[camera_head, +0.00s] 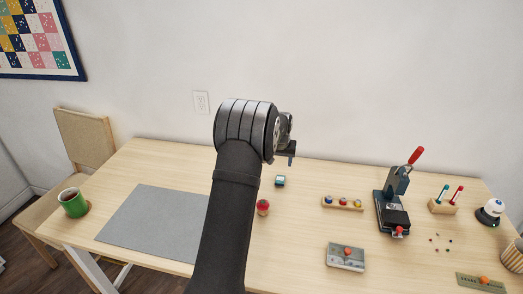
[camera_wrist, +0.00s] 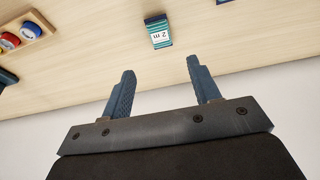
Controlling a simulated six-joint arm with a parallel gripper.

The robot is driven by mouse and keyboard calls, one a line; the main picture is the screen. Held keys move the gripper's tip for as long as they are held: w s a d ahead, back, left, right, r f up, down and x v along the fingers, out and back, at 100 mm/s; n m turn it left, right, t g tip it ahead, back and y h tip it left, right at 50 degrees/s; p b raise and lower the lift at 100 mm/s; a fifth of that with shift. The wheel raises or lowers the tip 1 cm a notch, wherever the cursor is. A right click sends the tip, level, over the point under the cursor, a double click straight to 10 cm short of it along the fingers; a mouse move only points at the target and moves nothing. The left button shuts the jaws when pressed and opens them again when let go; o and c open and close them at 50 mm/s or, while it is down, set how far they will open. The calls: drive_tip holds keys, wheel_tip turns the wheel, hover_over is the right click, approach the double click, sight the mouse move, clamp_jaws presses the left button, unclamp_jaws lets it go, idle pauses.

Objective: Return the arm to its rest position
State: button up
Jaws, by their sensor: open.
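My gripper (camera_wrist: 160,80) shows in the wrist view with its two blue fingers apart and nothing between them. In the head view my arm rises from the front edge, and the gripper end (camera_head: 290,155) is above the back of the table, mostly hidden behind my wrist. A small teal box marked "2 m" (camera_wrist: 158,32) lies on the table beyond the fingertips, apart from them. It also shows in the head view (camera_head: 280,181), just right of my arm.
The wall (camera_head: 350,80) stands behind.

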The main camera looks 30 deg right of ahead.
sight(280, 178)
drive_tip(key=x, duration=1.2)
drive_tip(key=shift+w, duration=0.1)
drive_tip(key=shift+r, duration=1.2)
